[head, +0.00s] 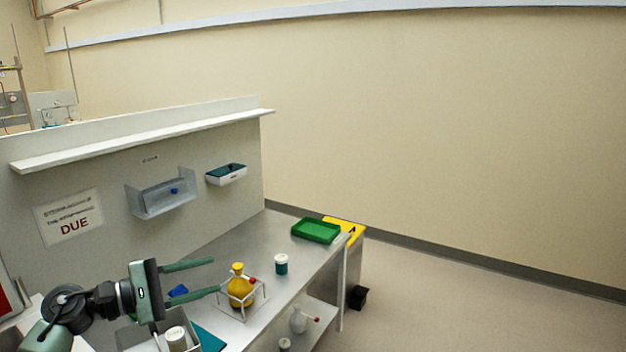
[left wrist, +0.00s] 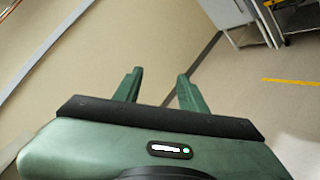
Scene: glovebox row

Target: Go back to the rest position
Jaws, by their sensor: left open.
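My left gripper (head: 216,276) comes in from the left in the head view, above the grey bench. Its two green fingers are apart and nothing is between them. In the left wrist view the same open fingers (left wrist: 158,88) point toward the bare wall and floor. In the head view, a yellow flask (head: 240,287) in a white wire stand appears just beyond the lower fingertip; I cannot tell the exact gap. My right gripper is not in view.
The bench (head: 222,240) also holds a teal-and-white jar (head: 281,264), a green tray (head: 316,230) and a blue item (head: 178,290). A back panel (head: 100,180) with a shelf and wall bins rises behind. The floor (head: 450,300) at right is clear.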

